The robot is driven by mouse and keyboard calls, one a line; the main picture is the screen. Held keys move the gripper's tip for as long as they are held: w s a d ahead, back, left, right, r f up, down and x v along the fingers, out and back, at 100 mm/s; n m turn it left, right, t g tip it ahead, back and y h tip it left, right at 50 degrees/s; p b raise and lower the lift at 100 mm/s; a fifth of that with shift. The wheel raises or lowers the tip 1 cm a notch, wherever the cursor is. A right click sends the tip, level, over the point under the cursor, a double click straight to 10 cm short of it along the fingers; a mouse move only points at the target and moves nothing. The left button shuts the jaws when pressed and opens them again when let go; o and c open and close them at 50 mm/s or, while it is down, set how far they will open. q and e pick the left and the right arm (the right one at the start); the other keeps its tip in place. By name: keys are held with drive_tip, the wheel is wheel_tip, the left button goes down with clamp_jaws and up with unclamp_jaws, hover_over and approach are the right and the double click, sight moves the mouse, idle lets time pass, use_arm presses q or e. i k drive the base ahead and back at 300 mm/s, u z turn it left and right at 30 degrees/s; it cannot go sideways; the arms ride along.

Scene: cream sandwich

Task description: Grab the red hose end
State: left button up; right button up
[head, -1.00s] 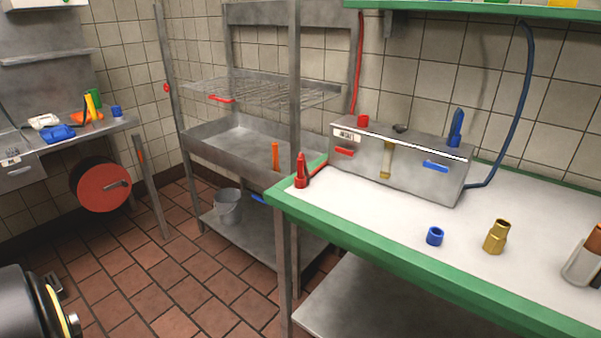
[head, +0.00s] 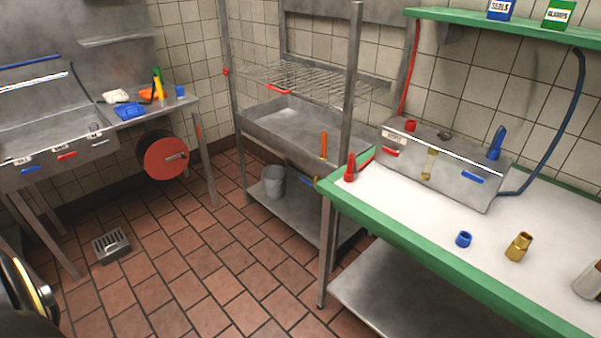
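The red hose end (head: 350,167) stands upright at the left corner of the green-edged workbench (head: 420,229). A short red hose runs from it toward the grey metal box (head: 440,166) on the bench. A red hose (head: 411,68) also goes up the wall behind the box. Neither of my grippers can be made out. A dark rounded part with a yellow edge, which seems to be mine, shows at the lower left.
A blue ring (head: 464,239) and a brass fitting (head: 519,247) lie on the bench. A metal rack (head: 357,110) post stands just left of the bench. A red reel (head: 165,157) hangs under the left counter. The tiled floor between is mostly clear, with a drain (head: 112,246).

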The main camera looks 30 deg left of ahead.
sight(349, 169)
drive_tip(key=z, duration=0.85)
drive_tip(key=k, duration=0.15)
drive_tip(key=u, duration=2.75)
drive_tip(key=i, duration=1.15)
drive_tip(key=z, duration=0.55)
drive_tip(key=i, duration=0.85)
drive_tip(key=z, duration=0.75)
